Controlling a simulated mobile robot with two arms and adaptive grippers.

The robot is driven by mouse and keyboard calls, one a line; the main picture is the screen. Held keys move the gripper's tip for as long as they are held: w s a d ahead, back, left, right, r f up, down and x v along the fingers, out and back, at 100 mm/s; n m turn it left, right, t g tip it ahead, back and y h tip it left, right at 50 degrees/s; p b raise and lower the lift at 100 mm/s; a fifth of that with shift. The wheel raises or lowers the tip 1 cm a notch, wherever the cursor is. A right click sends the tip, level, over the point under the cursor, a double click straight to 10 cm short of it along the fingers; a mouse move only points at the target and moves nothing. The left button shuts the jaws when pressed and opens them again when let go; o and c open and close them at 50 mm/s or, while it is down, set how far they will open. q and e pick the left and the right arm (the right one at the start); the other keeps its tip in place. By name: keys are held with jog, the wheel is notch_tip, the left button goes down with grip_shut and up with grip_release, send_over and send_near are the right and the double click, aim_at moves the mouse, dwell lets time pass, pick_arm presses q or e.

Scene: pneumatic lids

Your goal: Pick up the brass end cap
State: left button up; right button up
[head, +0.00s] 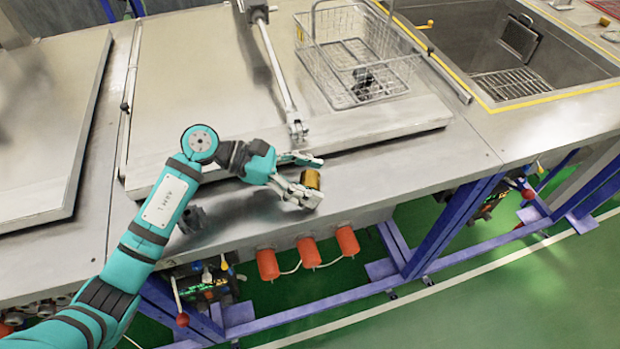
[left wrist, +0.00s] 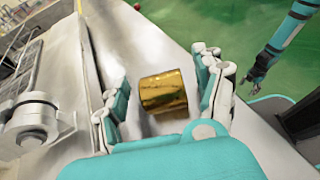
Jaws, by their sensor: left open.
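The brass end cap (head: 311,179) is a short, shiny gold cylinder on the steel bench top near its front edge. In the left wrist view the cap (left wrist: 163,91) lies between the two fingers, with a visible gap on each side. My left gripper (head: 319,179) is open around it and does not hold it. One finger is on the far side of the cap and one on the near side. My right gripper (left wrist: 252,80) shows small at the right of the left wrist view; its jaw state is unclear.
A raised lid panel (head: 200,90) with a strut (head: 277,65) lies behind the cap. A wire basket (head: 335,90) holds a dark part. A sink (head: 480,50) is at the upper right. A dark grey fitting (head: 190,219) sits near my left arm. Red cylinders (head: 308,253) hang below the front edge.

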pick_arm(q)
grip_shut()
dwell(0.3)
jog(key=shift+r, duration=0.2)
